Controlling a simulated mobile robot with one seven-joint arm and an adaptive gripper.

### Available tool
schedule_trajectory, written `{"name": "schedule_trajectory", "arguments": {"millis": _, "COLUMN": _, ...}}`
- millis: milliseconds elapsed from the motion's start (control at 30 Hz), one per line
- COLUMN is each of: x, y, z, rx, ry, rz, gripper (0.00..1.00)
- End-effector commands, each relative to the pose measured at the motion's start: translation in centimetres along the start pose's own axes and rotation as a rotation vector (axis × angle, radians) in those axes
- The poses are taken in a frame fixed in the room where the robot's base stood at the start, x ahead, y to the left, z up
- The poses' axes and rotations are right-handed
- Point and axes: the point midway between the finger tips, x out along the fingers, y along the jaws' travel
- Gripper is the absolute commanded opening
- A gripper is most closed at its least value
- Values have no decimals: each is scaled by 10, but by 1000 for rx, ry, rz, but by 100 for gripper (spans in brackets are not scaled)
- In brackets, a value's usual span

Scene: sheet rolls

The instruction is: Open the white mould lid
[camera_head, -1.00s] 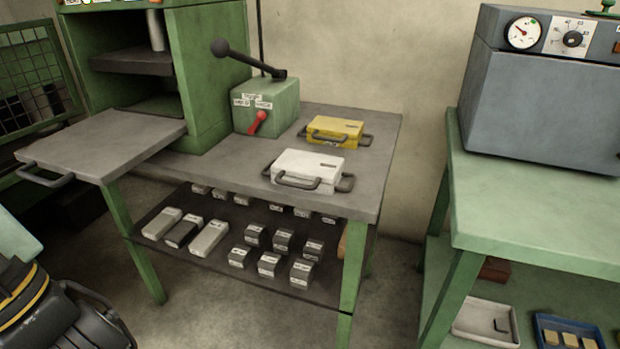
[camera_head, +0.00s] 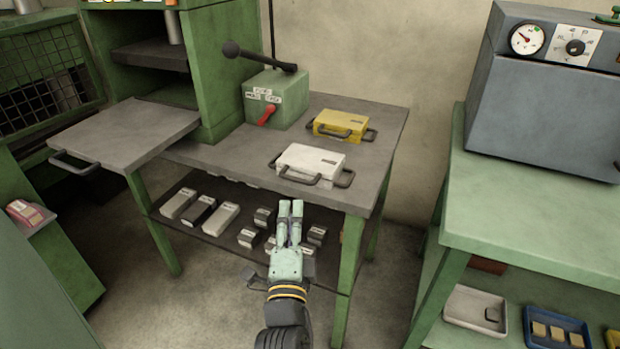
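The white mould (camera_head: 311,161) sits on the grey table top near its front right edge. Its lid looks shut. Dark handles stick out at its front and sides. My gripper (camera_head: 290,206) is in front of the table, below the white mould in the picture and apart from it. Its two pale green fingers point up, close together with at most a thin gap; whether they are shut is unclear. I see nothing held between them. My gripper hides part of the lower shelf.
A yellow mould (camera_head: 341,124) sits just behind the white one. A green lever box (camera_head: 273,98) with a red handle stands to the left. A green press with a pulled-out plate (camera_head: 128,130) is further left. A green bench (camera_head: 530,215) with a grey oven (camera_head: 545,95) stands right.

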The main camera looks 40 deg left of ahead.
Motion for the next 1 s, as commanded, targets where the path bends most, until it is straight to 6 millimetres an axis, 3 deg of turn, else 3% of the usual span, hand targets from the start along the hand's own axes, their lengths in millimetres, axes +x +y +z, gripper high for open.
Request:
{"name": "schedule_trajectory", "arguments": {"millis": 333, "x": 23, "y": 4, "z": 2, "rx": 1, "ry": -4, "rz": -10, "gripper": 30}}
{"name": "schedule_trajectory", "arguments": {"millis": 400, "x": 43, "y": -6, "z": 1, "rx": -3, "ry": -3, "rz": -4, "gripper": 30}}
{"name": "schedule_trajectory", "arguments": {"millis": 700, "x": 93, "y": -3, "z": 2, "rx": -1, "ry": -5, "rz": -3, "gripper": 30}}
{"name": "schedule_trajectory", "arguments": {"millis": 1000, "x": 105, "y": -1, "z": 1, "rx": -1, "ry": -4, "rz": -3, "gripper": 30}}
